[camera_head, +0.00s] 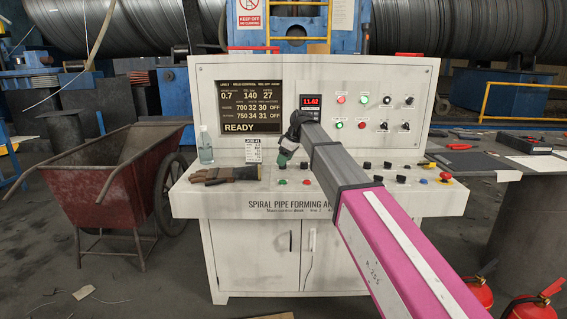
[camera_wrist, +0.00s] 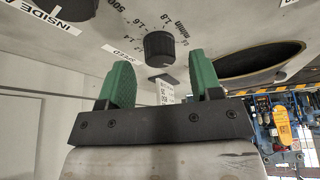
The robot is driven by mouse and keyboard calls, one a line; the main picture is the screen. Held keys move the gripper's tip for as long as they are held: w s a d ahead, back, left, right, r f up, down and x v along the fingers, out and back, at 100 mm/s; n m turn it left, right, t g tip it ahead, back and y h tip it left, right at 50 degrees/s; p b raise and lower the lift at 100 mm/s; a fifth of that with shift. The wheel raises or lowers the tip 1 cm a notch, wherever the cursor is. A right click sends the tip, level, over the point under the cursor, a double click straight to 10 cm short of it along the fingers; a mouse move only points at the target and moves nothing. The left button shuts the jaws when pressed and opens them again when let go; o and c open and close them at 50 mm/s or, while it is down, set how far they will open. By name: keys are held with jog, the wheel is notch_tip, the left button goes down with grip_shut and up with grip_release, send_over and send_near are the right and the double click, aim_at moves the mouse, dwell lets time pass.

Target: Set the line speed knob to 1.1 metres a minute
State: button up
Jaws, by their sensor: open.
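The line speed knob (camera_wrist: 159,47) is a black round knob on the pale console panel in the wrist view. A "SPEED" label and printed scale numbers such as 1.2, 1.4, 1.6 and 1.8 with "m/min" lie around it. Its pointer mark is too small to read. My gripper (camera_wrist: 161,80) has green fingers, open, one on each side of the knob with a visible gap to each. In the head view my gripper (camera_head: 286,157) is over the console's desk, and the knob is hidden or cannot be told apart there. The console screen (camera_head: 250,105) shows 0.7 at its top left and READY.
Gloves (camera_head: 222,175), a clear bottle (camera_head: 205,146) and a small card (camera_head: 253,150) sit on the desk left of my gripper. Several other knobs and buttons lie to the right. A dark oval opening (camera_wrist: 258,64) is beside the knob. A red cart (camera_head: 110,185) stands left.

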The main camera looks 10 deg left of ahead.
jog(key=shift+x, duration=0.85)
jog(key=c, duration=0.9)
